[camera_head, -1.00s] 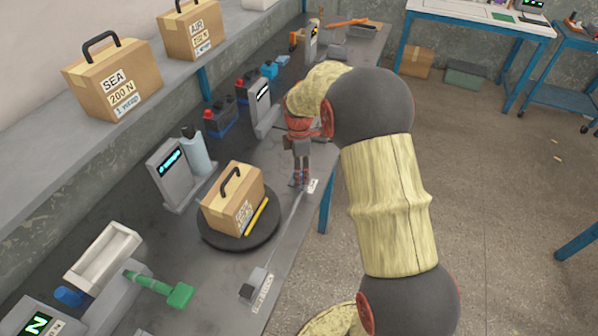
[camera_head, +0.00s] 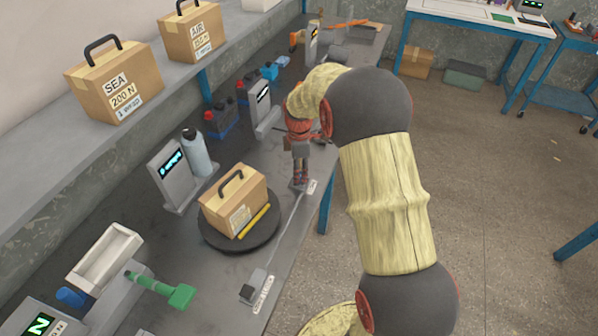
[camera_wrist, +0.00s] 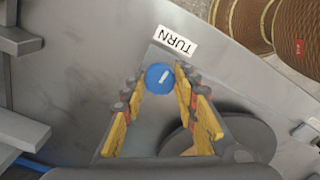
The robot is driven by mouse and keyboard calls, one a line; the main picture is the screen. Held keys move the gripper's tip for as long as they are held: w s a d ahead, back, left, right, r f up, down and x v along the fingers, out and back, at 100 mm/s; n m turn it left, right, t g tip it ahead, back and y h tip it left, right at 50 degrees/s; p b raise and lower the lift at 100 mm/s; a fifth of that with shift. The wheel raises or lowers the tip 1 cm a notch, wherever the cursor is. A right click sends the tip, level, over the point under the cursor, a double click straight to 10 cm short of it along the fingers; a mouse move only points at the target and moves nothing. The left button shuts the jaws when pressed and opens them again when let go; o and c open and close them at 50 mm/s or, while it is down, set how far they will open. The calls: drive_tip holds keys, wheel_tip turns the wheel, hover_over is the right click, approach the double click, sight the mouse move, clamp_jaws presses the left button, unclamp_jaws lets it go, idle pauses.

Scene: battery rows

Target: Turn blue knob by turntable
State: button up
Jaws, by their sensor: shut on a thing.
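The blue knob (camera_wrist: 158,80) shows in the wrist view as a round blue cap with a white mark, beside a white label reading TURN (camera_wrist: 177,39). My gripper (camera_wrist: 160,72) has its yellow-padded fingers on either side of the knob and is shut on it. In the head view my gripper (camera_head: 300,176) points down at the bench's front edge and hides the knob. The black round turntable (camera_head: 222,242) lies to its left, carrying a cardboard box (camera_head: 220,213) with a dark handle and a yellow strip (camera_head: 254,221). A dark disc, the turntable, shows beside my gripper in the wrist view (camera_wrist: 255,138).
A grey display stand (camera_head: 172,176) and a bottle (camera_head: 198,155) stand behind the turntable. A small grey block (camera_head: 253,287) sits on the bench's front edge. A green-handled tool (camera_head: 160,287) and a white tray (camera_head: 104,256) are at lower left. Boxes stand on the shelf.

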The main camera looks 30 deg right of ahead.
drive_tip(key=m+p, duration=0.4)
drive_tip(key=m, duration=0.1)
drive_tip(key=shift+r, duration=0.15)
drive_tip(key=m+p, duration=0.4)
drive_tip(key=m, duration=0.2)
drive_tip(key=m+p, duration=0.3)
drive_tip(key=m, duration=0.3)
drive_tip(key=shift+m, duration=0.3)
drive_tip(key=m+p, duration=0.1)
drive_tip(key=m, duration=0.4)
drive_tip(key=shift+f+m+p, duration=0.2)
drive_tip(key=shift+m+p, duration=0.1)
drive_tip(key=o, duration=1.2)
drive_tip(key=shift+c, duration=0.2)
wheel_tip(320, 180, up, 12)
